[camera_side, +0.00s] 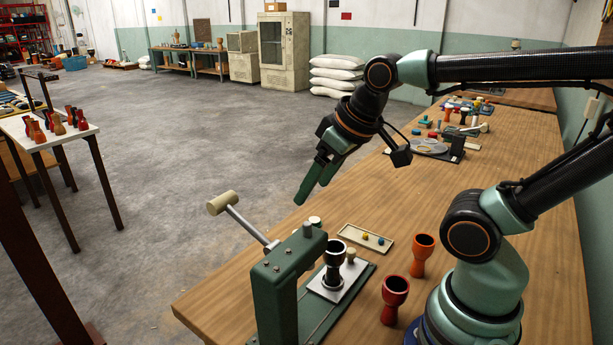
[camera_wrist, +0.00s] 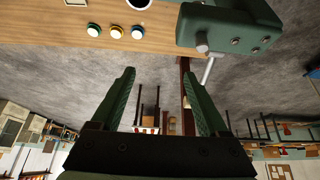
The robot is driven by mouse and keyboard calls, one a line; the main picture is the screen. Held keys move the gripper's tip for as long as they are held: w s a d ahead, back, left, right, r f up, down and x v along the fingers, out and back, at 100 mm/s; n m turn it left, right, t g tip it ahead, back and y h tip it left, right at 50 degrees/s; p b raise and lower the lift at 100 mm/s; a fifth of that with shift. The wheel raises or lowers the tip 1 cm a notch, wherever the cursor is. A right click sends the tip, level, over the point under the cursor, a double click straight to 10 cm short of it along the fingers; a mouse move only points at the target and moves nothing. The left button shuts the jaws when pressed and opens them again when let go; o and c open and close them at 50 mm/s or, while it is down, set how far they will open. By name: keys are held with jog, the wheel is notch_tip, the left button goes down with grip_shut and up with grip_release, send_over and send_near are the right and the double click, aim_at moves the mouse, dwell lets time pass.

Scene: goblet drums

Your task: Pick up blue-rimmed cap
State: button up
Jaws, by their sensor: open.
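Three small white-topped caps stand in a row near the bench edge in the wrist view. The one nearest the press looks like the blue-rimmed cap (camera_wrist: 137,33); beside it are a yellow-rimmed cap (camera_wrist: 116,32) and a green-rimmed cap (camera_wrist: 94,30). In the side view one pale cap (camera_side: 315,221) shows behind the press top; its rim colour is hard to tell, and I cannot make out the others. My gripper (camera_side: 317,184) is open and empty, raised near the bench's left edge. In the wrist view its fingers (camera_wrist: 158,75) are spread apart, with no cap between them.
A green press (camera_side: 275,290) with a lever handle (camera_side: 222,203) stands at the bench edge. A dark goblet drum (camera_side: 334,258) sits on its plate. Orange (camera_side: 422,252) and red (camera_side: 394,296) drums and a shallow tray (camera_side: 350,238) stand nearby. Bare bench (camera_side: 400,200) lies behind the tray.

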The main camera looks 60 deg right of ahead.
jog(key=w+d+f+n+g, duration=0.3)
jog(key=w+n, duration=0.5)
jog(key=n, duration=0.1)
jog(key=w+d+f+n+g, duration=0.1)
jog(key=w+f+n, duration=0.1)
jog(key=f, duration=0.3)
jog(key=w+d+f+n, duration=0.2)
jog(key=f+n, duration=0.1)
jog(key=f, duration=0.2)
jog(key=w+d+f+n+g, duration=0.1)
jog(key=f+n, duration=0.2)
jog(key=f, duration=0.3)
jog(key=shift+w+d+f+g, duration=0.1)
jog(key=shift+w+d+g, duration=0.1)
jog(key=shift+w+g, duration=0.15)
jog(key=shift+w+a+f, duration=0.1)
jog(key=shift+w+f, duration=0.05)
jog(key=shift+f, duration=1.25)
jog(key=shift+w+f, duration=0.15)
jog(key=shift+f, duration=1.25)
jog(key=c, duration=1.2)
